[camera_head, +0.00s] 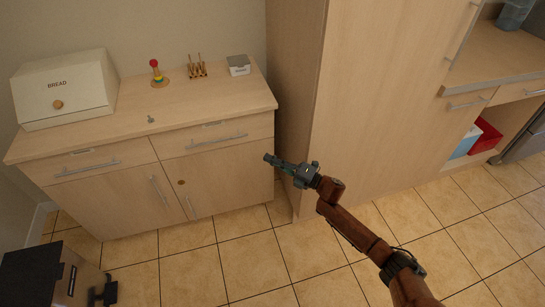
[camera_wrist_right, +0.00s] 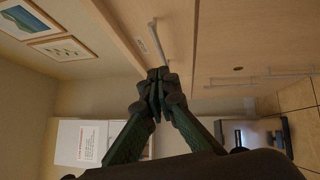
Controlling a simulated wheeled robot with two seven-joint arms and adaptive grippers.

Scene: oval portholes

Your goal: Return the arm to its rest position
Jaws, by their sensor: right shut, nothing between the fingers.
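My right arm (camera_head: 358,234) comes in from the lower right in the head view and reaches up and left. My right gripper (camera_head: 268,158) is shut and empty. It hangs in front of the right end of the light wooden sideboard (camera_head: 225,178), near its right drawer; I cannot tell the exact gap. In the right wrist view the two dark green fingers of the gripper (camera_wrist_right: 158,80) meet at their tips, with the sideboard front (camera_wrist_right: 230,45) beyond. My left gripper is not in view.
On the sideboard stand a bread box (camera_head: 65,88), a stacking toy (camera_head: 157,76), a small wooden rack (camera_head: 197,68) and a white box (camera_head: 239,65). A tall cabinet (camera_head: 375,90) is right of it. A dark box-like object (camera_head: 45,275) is at lower left. Tiled floor (camera_head: 240,260) is open in front.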

